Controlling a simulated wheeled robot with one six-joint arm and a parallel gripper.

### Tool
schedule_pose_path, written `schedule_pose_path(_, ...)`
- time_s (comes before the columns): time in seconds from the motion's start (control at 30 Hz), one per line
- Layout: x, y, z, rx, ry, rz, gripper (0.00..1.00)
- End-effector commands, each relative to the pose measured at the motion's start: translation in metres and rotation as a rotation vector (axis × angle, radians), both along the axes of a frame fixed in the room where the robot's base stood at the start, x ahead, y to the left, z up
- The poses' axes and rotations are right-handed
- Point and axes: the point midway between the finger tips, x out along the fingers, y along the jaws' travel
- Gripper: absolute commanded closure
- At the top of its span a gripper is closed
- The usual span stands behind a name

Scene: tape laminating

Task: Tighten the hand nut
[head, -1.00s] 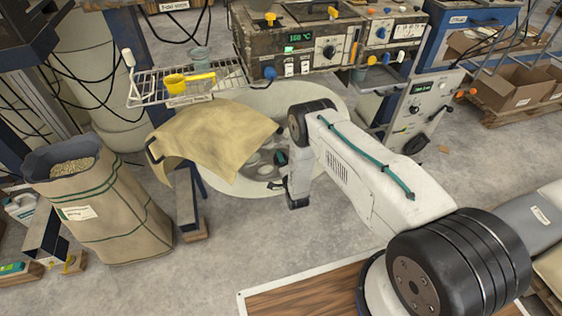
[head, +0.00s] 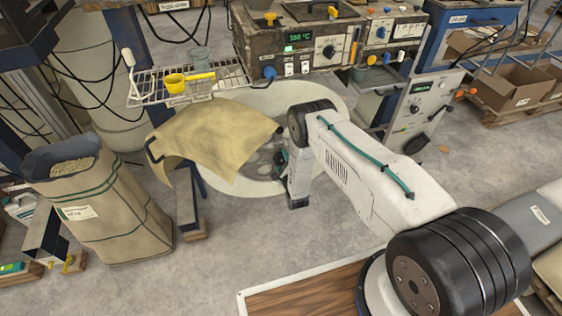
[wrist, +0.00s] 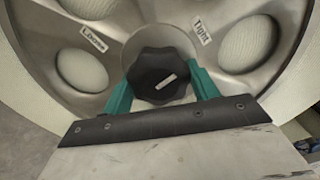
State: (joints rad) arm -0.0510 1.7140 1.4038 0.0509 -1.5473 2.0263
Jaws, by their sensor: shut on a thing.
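The hand nut (wrist: 157,72) is a black lobed knob with a small white mark on its face. It sits at the hub of a metal disc (wrist: 228,75) with round openings, between the labels "Loose" (wrist: 87,38) and "Tight" (wrist: 201,31) in the wrist view. My gripper (wrist: 160,88) has teal fingers, one on each side of the nut, and is shut on it. In the head view my arm's end hides the nut, and the disc (head: 262,160) shows only in part beside it.
A tan sheet (head: 215,135) hangs over the disc's left side. A tall sack of pellets (head: 105,210) stands at left. A control cabinet (head: 422,105) stands right of the disc. The floor in front is mostly clear.

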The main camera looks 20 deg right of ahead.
Motion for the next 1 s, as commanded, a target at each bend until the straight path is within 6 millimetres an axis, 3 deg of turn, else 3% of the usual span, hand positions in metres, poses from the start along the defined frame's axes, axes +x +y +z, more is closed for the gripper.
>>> schedule_pose_path(0.57,-0.0005,0.0001,-0.0009,0.031,0.002,0.0,0.64)
schedule_pose_path(0.6,-0.0005,0.0001,-0.0009,0.03,0.002,0.0,0.3)
schedule_pose_path(0.63,-0.0005,0.0,-0.0008,0.03,0.002,0.0,0.21)
schedule_pose_path(1.0,-0.0052,0.0002,-0.0008,0.029,0.002,0.0,0.19)
